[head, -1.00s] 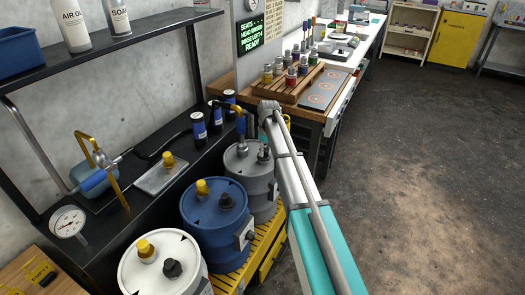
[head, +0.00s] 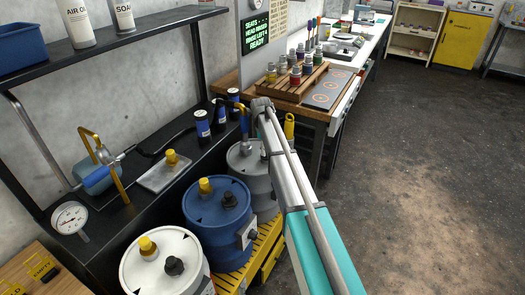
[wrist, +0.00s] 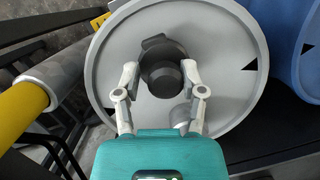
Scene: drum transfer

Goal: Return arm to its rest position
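My gripper (wrist: 160,90) shows in the wrist view with a teal body and two light grey fingers. The fingers are apart, one on each side of the black cap (wrist: 165,72) as seen from above. I see nothing held, and the height above the cap is hard to tell. The cap sits on the lid of the grey drum (wrist: 228,40). In the head view my arm reaches over this grey drum (head: 240,160). The gripper itself is hidden there behind the arm.
A blue drum (head: 217,222) and a white drum (head: 140,268) stand nearer, left of my arm. A black bench (head: 110,235) with bottles and a gauge (head: 69,217) lies left. A wooden rack (head: 293,85) sits on the workbench beyond. Open floor (head: 430,180) lies right.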

